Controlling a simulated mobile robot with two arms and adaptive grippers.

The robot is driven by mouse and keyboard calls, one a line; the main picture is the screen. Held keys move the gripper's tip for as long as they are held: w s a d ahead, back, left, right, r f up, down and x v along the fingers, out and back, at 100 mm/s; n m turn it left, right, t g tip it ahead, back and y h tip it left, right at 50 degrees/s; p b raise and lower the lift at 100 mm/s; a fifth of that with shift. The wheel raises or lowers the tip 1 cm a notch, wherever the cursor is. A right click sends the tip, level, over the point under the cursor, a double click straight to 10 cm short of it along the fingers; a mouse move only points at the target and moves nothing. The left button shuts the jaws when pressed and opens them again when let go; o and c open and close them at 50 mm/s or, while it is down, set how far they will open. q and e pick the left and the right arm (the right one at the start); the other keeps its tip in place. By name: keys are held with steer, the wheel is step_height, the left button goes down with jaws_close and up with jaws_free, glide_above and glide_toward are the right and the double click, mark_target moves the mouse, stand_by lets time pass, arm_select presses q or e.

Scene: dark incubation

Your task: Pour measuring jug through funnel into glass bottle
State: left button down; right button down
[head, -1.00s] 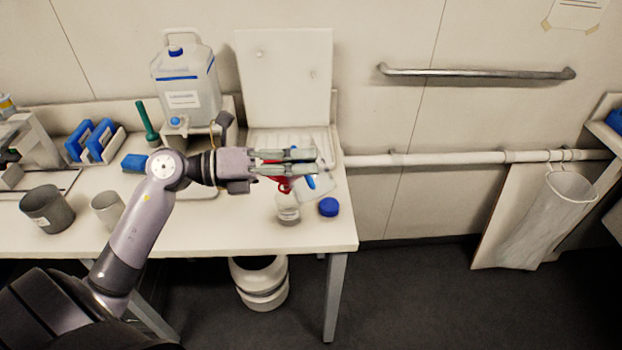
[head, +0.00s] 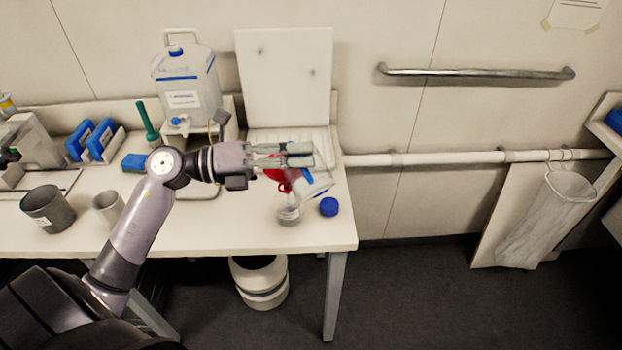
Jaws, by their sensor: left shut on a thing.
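My left gripper (head: 292,155) is shut on the measuring jug (head: 316,185), a clear vessel with blue marks, held tilted above the right part of the bench. The gripper fingers hide part of it. The red funnel (head: 282,187) shows just below the fingers, partly covered by gripper and jug. The small clear glass bottle (head: 289,215) with a pale label stands upright on the bench under the funnel. I cannot tell whether liquid is flowing. My right gripper is not in view.
A blue cap (head: 328,207) lies right of the bottle. A grey beaker (head: 48,208) and a pale cup (head: 108,208) stand at left. A large jerrycan (head: 186,85) and a white upright panel (head: 285,80) are behind. The bench (head: 240,232) is bare along its front.

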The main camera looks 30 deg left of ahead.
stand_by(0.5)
arm_select(q)
steer(key=shift+w+a+r+n, duration=0.2)
steer(key=shift+a+r+n, duration=0.05)
steer(key=shift+a+n, duration=0.1)
steer(key=shift+w+a, duration=0.1)
steer(key=shift+a, duration=0.05)
steer(key=shift+a+r, duration=0.1)
stand_by(0.5)
steer(key=shift+w+a+r+n+h, duration=0.15)
steer(key=shift+w+a+n+h, duration=0.15)
steer(key=shift+a+n, duration=0.2)
steer(key=shift+a+r+n+t, duration=0.1)
steer(key=shift+n+t, duration=0.15)
steer(key=shift+t, duration=0.05)
steer(key=shift+w+a+r+n+p, duration=0.1)
steer(key=shift+w+a+n+p, duration=0.2)
steer(key=shift+a+n+p, duration=0.1)
stand_by(0.7)
